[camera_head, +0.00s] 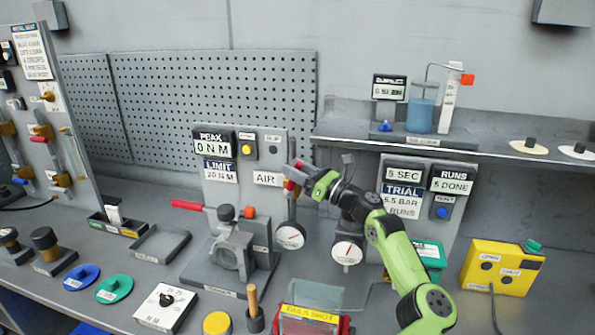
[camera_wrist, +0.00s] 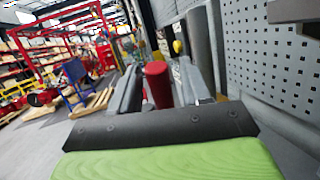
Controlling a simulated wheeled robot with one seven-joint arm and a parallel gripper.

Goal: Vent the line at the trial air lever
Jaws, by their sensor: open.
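The trial air lever (camera_wrist: 158,84) shows its red end in the wrist view, between the two fingers of my gripper (camera_wrist: 156,92). In the head view, red shows at the AIR label (camera_head: 267,179) on the grey panel, beside my gripper (camera_head: 298,177), which hides most of the lever. My fingers are open, one on each side of the red end; I cannot tell whether they touch it. A round gauge (camera_head: 290,236) sits just below the lever. A second gauge (camera_head: 347,251) is to its right.
A clamp fixture with a red handle (camera_head: 187,205) stands left of my gripper. The trial display panel (camera_head: 403,203) is to the right, close to my arm. A shelf (camera_head: 450,143) with a blue beaker (camera_head: 420,115) overhangs behind. A yellow box (camera_head: 500,268) stands at the right.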

